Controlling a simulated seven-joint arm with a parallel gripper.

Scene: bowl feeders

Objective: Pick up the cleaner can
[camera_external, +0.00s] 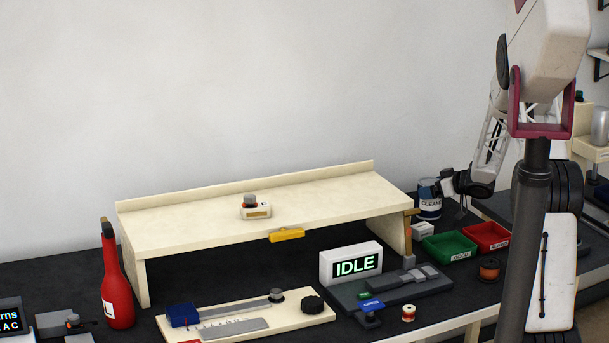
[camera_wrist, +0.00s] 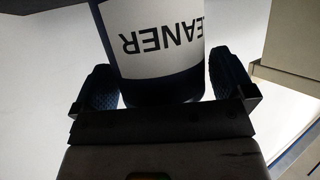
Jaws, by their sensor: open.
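The cleaner can (camera_external: 430,203) is a dark blue can with a white label reading "CLEANER". In the external view it stands on the dark bench, just right of the cream shelf's right leg. My gripper (camera_external: 452,187) is at the can's right side, low and close to it. In the wrist view the can (camera_wrist: 155,40) appears upside down between my two open fingers (camera_wrist: 163,88). A finger lies on each side of the can, and a narrow light gap shows by the left finger. The can's top is cut off in the wrist view.
The cream shelf (camera_external: 180,222) stands directly left of the can. A green bin (camera_external: 450,246) and a red bin (camera_external: 487,237) lie in front of and right of it. An IDLE sign (camera_external: 351,264) and a red bottle (camera_external: 116,285) stand farther left.

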